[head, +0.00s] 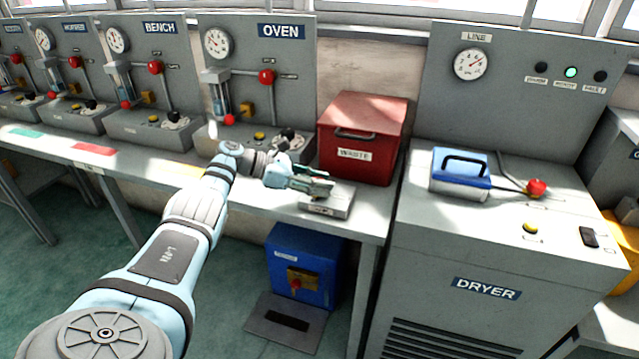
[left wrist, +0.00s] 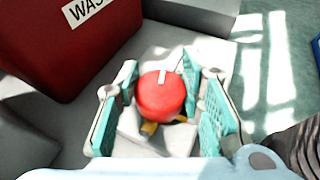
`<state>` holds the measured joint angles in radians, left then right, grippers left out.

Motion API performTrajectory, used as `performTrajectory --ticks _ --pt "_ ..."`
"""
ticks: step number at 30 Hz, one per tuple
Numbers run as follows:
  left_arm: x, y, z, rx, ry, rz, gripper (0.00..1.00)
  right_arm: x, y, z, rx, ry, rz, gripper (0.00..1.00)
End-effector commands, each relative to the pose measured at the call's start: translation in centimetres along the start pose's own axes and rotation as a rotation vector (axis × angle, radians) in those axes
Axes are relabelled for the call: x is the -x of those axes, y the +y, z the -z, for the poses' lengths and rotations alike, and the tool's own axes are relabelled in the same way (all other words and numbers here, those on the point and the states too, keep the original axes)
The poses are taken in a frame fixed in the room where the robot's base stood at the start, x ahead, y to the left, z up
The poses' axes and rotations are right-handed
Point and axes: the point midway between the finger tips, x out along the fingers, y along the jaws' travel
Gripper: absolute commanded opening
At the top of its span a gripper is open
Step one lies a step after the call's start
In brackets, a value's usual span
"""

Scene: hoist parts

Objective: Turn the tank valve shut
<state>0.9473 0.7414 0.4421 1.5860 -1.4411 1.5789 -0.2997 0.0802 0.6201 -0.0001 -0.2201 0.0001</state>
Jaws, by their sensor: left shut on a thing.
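My left gripper (head: 312,184) is beside the red waste box, over a small grey block (head: 330,206) on the bench. In the left wrist view, its green-padded fingers (left wrist: 163,100) are shut on a round red knob (left wrist: 161,97) with a white stripe on top. Yellow parts show just below the knob. In the head view the gripper hides this knob. I cannot tell whether the knob is the tank valve. Below the bench stands a blue box (head: 320,262) with a small red knob (head: 295,284) on a brass-coloured plate. My right gripper is not in view.
The red waste box (head: 362,140) stands close behind the gripper. Grey panels with gauges and red knobs, such as the oven panel (head: 290,60), line the back left. The dryer (head: 480,290) stands at the right, with a blue case (head: 461,166) on top.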

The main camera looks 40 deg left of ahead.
Motion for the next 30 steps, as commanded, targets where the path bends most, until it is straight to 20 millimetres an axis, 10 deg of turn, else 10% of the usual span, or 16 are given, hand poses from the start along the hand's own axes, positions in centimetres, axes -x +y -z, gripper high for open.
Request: performTrajectory --ticks 1,2,6,17,30 --pt "0.0 0.0 0.0 -0.001 0.0 -0.001 0.07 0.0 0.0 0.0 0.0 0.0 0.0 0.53" --pt "0.0 0.0 0.0 -0.001 0.0 -0.001 0.36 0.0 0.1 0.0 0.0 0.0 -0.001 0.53" --pt "0.0 0.0 0.0 0.0 0.0 -0.001 0.56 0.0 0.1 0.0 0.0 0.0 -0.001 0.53" --pt "0.7 0.1 0.1 0.0 0.002 -0.002 0.56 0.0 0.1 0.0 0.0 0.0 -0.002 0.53" --pt "11.1 0.0 0.0 0.002 0.001 -0.003 0.56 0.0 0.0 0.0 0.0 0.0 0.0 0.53"
